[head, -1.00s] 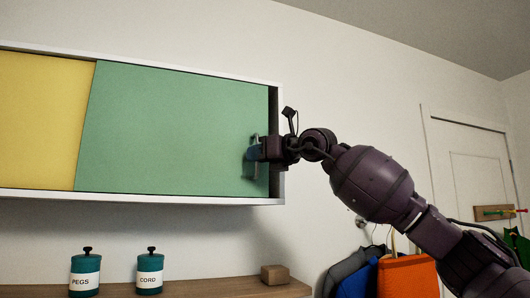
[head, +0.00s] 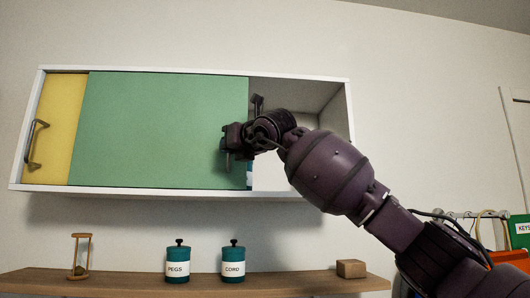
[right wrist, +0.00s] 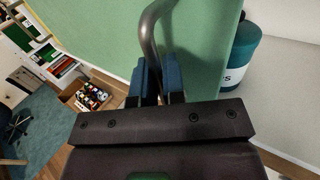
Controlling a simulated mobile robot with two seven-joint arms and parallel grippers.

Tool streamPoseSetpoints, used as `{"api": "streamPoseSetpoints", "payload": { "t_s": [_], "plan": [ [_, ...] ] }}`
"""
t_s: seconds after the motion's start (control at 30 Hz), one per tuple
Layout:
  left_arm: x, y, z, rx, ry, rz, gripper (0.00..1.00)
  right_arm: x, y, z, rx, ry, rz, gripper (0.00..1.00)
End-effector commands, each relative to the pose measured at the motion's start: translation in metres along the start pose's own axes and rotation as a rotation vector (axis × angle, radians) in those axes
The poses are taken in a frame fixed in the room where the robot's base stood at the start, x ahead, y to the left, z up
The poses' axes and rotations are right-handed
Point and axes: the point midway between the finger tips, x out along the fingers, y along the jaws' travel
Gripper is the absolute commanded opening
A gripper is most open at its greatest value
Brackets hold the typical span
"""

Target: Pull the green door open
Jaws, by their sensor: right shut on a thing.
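The green door (head: 155,130) is a sliding panel in a white wall cabinet (head: 130,191). It covers the middle and left-middle, and the cabinet's right part stands open. My right gripper (head: 228,150) is at the door's right edge. In the right wrist view its blue fingers (right wrist: 157,82) are shut on the door's grey bar handle (right wrist: 150,35). The handle is mostly hidden by the gripper in the head view. My left gripper is not in view.
A yellow door (head: 58,110) with its own handle is at the cabinet's left. A teal labelled canister (right wrist: 241,55) stands inside the opening. Below, a wooden shelf (head: 215,284) holds an hourglass (head: 80,255), PEGS (head: 178,262) and CORD (head: 233,262) canisters and a wooden block (head: 351,268).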

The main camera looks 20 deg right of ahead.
Motion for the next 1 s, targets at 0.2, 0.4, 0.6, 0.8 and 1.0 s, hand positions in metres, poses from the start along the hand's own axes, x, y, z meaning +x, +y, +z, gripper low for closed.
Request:
{"api": "streamPoseSetpoints", "payload": {
  "t_s": [0.2, 0.4, 0.6, 0.8, 1.0],
  "plan": [
    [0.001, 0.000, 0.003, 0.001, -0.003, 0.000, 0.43, 0.023, 0.036, 0.001, 0.001, -0.002, 0.002, 0.00],
    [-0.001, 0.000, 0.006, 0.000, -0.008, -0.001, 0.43, 0.033, 0.050, 0.002, 0.000, -0.002, 0.000, 0.00],
    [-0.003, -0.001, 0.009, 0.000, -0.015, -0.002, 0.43, 0.035, 0.052, 0.002, 0.000, -0.003, 0.000, 0.00],
    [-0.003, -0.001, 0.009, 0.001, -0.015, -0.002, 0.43, 0.034, 0.052, 0.002, 0.000, -0.003, -0.001, 0.00],
    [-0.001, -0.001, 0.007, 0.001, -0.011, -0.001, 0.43, 0.034, 0.052, 0.002, 0.000, -0.002, -0.001, 0.19]
  ]
}}
